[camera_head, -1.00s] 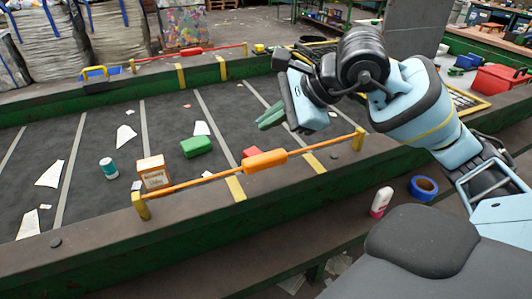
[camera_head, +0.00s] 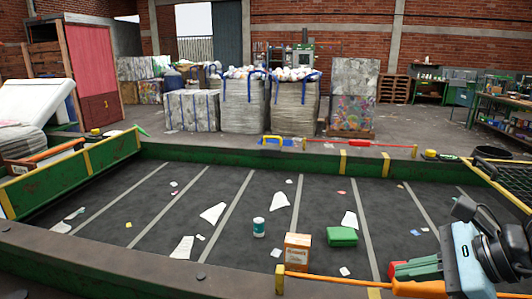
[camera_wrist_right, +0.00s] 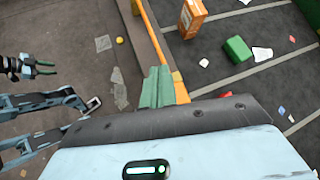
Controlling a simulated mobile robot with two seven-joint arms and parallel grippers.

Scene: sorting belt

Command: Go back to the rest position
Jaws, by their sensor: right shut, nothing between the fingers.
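My right gripper (camera_head: 415,268) is at the lower right of the head view, beside the orange bar at the belt's near edge. Its green fingers are shut with nothing between them. They also show in the right wrist view (camera_wrist_right: 157,88), close to the near rail. My left gripper (camera_wrist_right: 42,67) shows small at the left of the right wrist view, above the floor. Its green fingers are too small to judge. It is outside the head view.
The belt (camera_head: 150,205) carries an orange box (camera_head: 297,252), a green block (camera_head: 342,236), a teal-and-white can (camera_head: 259,227) and paper scraps. The orange bar (camera_head: 345,281) rises above the near rail (camera_head: 130,260). Bulk bags (camera_head: 243,105) stand behind.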

